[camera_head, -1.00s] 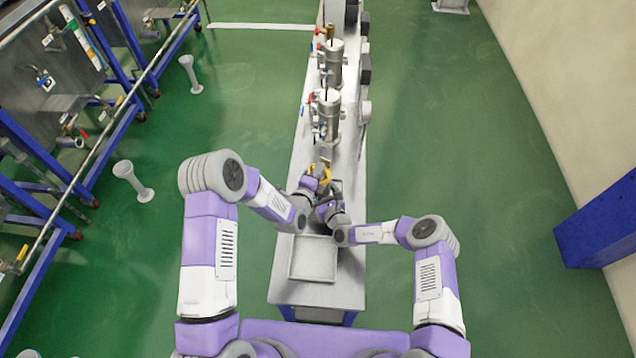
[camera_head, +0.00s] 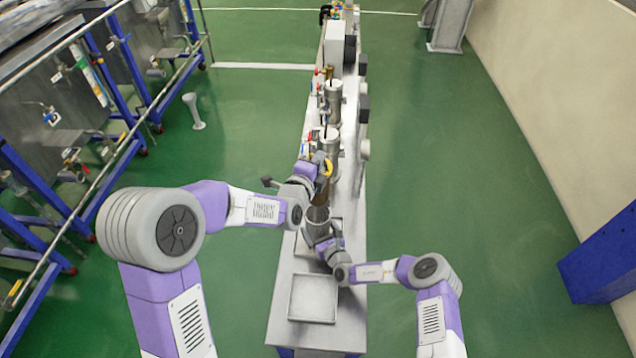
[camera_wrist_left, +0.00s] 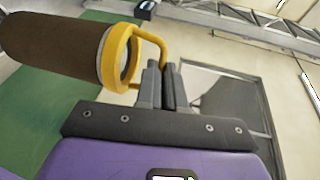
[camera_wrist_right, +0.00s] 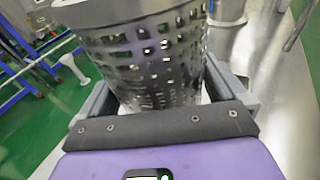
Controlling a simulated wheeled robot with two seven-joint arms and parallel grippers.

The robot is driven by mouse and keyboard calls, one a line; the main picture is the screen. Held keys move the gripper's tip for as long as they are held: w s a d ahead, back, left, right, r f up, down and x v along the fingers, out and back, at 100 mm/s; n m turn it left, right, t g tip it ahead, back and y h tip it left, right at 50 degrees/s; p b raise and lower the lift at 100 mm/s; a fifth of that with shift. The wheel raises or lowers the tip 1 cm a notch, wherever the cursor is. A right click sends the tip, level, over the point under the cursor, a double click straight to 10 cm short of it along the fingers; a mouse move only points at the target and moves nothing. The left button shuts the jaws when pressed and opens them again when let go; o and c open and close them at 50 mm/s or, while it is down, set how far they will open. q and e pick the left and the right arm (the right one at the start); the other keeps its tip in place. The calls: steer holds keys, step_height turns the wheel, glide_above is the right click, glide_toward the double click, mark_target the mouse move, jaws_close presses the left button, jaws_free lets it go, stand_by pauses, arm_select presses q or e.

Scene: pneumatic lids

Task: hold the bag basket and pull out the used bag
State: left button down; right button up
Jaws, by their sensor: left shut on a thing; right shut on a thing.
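The used bag (camera_wrist_left: 48,52) is brown with a yellow ring (camera_wrist_left: 117,58) and a yellow loop handle. My left gripper (camera_wrist_left: 160,75) is shut on the handle, with the bag hanging from it. In the head view the left gripper (camera_head: 318,166) is raised with the bag (camera_head: 322,186) above the bench, over the basket. The bag basket (camera_wrist_right: 150,58) is a perforated metal cylinder and also shows in the head view (camera_head: 317,213). My right gripper (camera_wrist_right: 160,95) is shut around the basket from the near side. In the head view my wrist partly covers it.
A long narrow metal bench (camera_head: 342,262) runs away from me. A shallow square tray (camera_head: 312,298) lies at its near end. Upright metal housings (camera_head: 332,101) with valves stand farther along it. Green floor is open on the right; blue-framed equipment stands left.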

steer(key=shift+f, duration=0.15)
arm_select(q)
step_height(320, 180, up, 7)
steer(key=shift+r, duration=0.15)
arm_select(e)
steer(key=o, duration=0.5)
arm_select(q)
steer(key=shift+w, duration=0.1)
arm_select(e)
steer(key=shift+o, duration=0.2)
steer(key=v, duration=1.2)
steer(key=shift+s+a, duration=0.1)
